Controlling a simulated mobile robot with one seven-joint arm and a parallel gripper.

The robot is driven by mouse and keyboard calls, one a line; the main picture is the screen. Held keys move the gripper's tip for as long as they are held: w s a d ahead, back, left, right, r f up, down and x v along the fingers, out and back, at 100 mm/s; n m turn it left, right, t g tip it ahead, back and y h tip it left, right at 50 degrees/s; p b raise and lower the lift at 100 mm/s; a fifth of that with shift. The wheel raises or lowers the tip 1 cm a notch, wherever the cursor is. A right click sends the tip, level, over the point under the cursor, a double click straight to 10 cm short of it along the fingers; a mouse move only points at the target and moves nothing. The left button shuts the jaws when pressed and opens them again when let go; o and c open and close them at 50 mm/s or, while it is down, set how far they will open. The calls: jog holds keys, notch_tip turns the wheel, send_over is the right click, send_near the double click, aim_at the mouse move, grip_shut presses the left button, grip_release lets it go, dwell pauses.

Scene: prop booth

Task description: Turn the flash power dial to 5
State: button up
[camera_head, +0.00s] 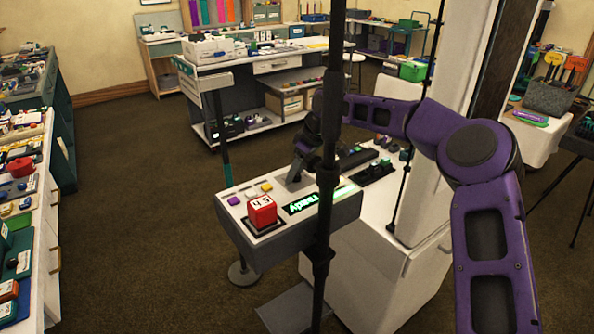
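A light grey control box (262,247) stands at the centre. Its top carries a red block (262,211) with a white marked top face, a lit green display (303,204) that seems to read "ready", and a purple, a white and a yellow button (266,187). My purple arm reaches in from the right, behind a black pole. My gripper (296,172) points down at the far part of the box top, beyond the display. The fingers are small and dark, so their opening and any contact are unclear. I cannot make out a flash power dial; the gripper may hide it.
The black vertical pole (325,200) stands in front of the box and partly covers it. A white cabinet (385,280) with dark items on top stands to the right. A cluttered shelf (30,240) lines the left. The brown carpet (140,220) between is clear.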

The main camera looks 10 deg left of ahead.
grip_shut()
jog(key=shift+w+n+g, duration=0.15)
jog(key=shift+n+g, duration=0.75)
jog(key=shift+n, duration=1.2)
jog(key=shift+o, duration=1.3)
grip_release()
jog(key=shift+r, duration=0.1)
